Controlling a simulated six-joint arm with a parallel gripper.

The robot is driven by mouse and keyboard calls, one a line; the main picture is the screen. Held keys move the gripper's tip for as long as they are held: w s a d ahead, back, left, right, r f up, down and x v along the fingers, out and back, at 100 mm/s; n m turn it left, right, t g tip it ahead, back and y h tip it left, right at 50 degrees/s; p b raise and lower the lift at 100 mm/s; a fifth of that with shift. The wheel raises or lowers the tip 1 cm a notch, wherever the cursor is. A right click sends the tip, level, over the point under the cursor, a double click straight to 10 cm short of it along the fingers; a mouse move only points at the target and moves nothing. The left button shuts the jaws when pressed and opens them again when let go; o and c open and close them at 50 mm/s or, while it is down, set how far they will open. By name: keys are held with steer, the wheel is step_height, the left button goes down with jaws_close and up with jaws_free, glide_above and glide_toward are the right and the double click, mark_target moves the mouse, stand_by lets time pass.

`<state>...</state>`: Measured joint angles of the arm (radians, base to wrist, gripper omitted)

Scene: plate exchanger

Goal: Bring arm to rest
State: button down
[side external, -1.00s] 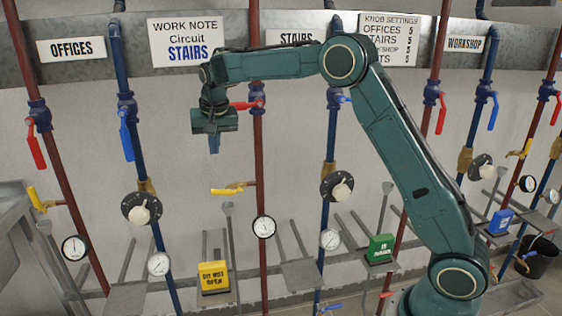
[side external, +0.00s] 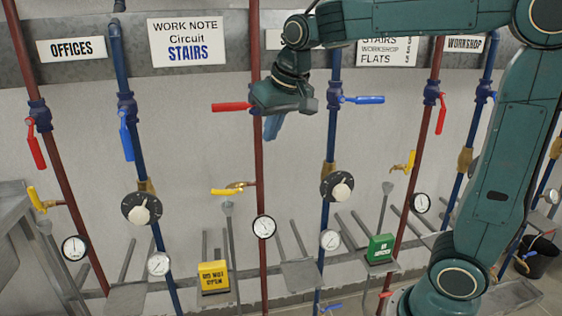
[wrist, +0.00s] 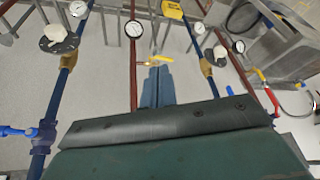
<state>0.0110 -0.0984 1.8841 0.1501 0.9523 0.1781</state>
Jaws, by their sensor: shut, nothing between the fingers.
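My gripper (side external: 272,127) is in front of the wall, just right of the red pipe (side external: 260,180) in the middle circuit. Its blue fingers are together and empty, pointing down. The fingers (wrist: 157,85) also show in the wrist view, closed against each other. A red valve handle (side external: 231,107) points left from that pipe, beside my gripper. A blue valve handle (side external: 362,99) points right on the neighbouring blue pipe. My arm arches across the upper right and hides most of the middle sign and part of the knob settings note.
Yellow handles, gauges and black knobs (side external: 337,187) line the pipes. A yellow block (side external: 214,276) and a green block (side external: 380,249) stand low down. A black bucket (side external: 537,257) is at the right. The space below my gripper is open.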

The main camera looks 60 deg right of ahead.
steer(key=s+a+f+n, duration=0.1)
steer(key=s+f+n, duration=0.1)
steer(key=s, duration=0.8)
steer(key=s+a+f+n+t+y, duration=0.1)
steer(key=s+f, duration=0.3)
steer(key=s, duration=0.6)
steer(key=shift+s+a+n, duration=0.15)
steer(key=shift+a+n, duration=0.25)
steer(key=shift+a, duration=0.15)
steer(key=shift+f, duration=0.1)
stand_by(5.3)
